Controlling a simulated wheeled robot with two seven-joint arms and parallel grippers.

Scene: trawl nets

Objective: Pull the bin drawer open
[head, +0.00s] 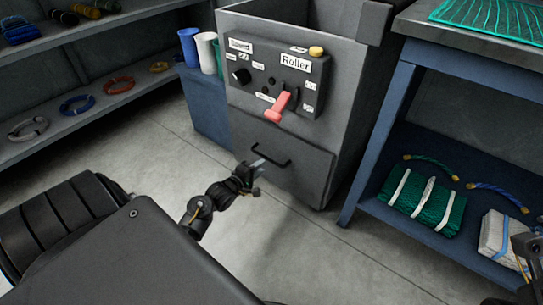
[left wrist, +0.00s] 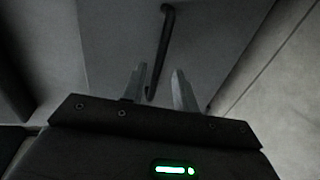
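The bin drawer (head: 295,172) is a dark grey front low on the grey machine and looks shut. Its black bar handle (head: 273,151) also shows in the left wrist view (left wrist: 165,40). My left gripper (head: 259,162) is at the left end of the handle. In the left wrist view its two fingers (left wrist: 159,88) are apart, with one end of the handle showing between them. I cannot tell whether they reach around the bar. My right gripper (head: 527,250) is only partly in view at the right edge, and its fingers are unclear.
Above the drawer is a control panel (head: 275,80) with a red lever (head: 279,108). A blue-legged bench (head: 377,150) with net bundles stands close on the right. Shelves (head: 85,108) with rope coils are on the left. The floor (head: 290,255) before the drawer is clear.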

